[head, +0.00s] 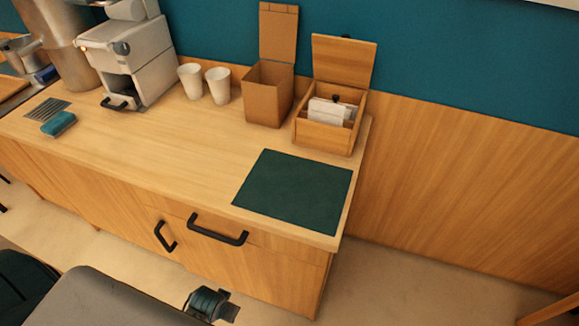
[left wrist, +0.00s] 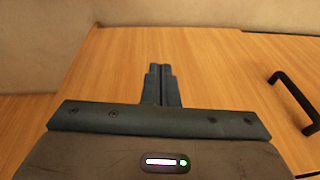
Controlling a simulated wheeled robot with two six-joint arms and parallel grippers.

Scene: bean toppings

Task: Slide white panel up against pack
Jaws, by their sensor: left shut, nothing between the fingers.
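The wooden box (head: 324,138) with its lid (head: 343,60) raised stands at the back right of the counter. Inside it are pale, white pieces (head: 328,111) with a small black knob (head: 335,98) just behind them. At this size I cannot tell the white panel from the pack, or whether they touch. My left gripper (left wrist: 161,82) shows in the left wrist view, shut and empty, with wooden cabinet fronts beyond it. It is away from the box. My right gripper is not in view.
A dark green mat (head: 295,190) lies clear in front of the box. A tall brown box (head: 268,95) with an open lid stands to its left, then two white cups (head: 217,85) and a coffee machine (head: 130,60). Black handles (head: 218,230) stick out from the cabinet front.

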